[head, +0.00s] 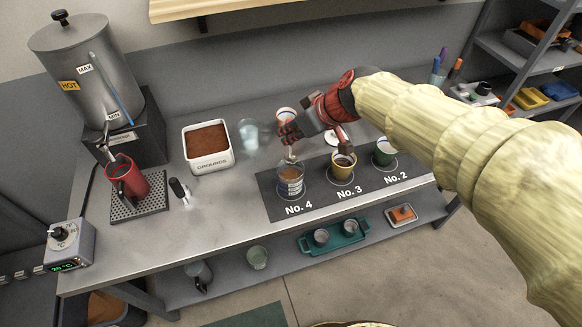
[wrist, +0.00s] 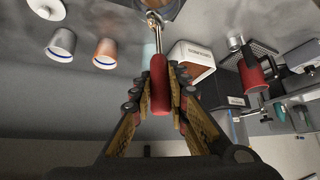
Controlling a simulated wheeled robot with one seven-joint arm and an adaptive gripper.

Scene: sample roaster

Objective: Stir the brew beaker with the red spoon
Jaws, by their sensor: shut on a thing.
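The brew beaker (head: 291,182) is clear glass with brown liquid and stands on the No. 4 spot of the dark mat (head: 272,208). Part of it shows at the top edge of the wrist view (wrist: 172,8). My gripper (head: 289,134) is above the beaker, shut on the red spoon. The spoon's red handle (wrist: 159,84) lies between the fingers in the wrist view. Its thin metal shaft runs down to the beaker's mouth. I cannot tell how deep the spoon's tip is. In the head view my fingers mostly hide the handle.
A red mug (head: 128,181) stands farther left. The front counter is mostly clear.

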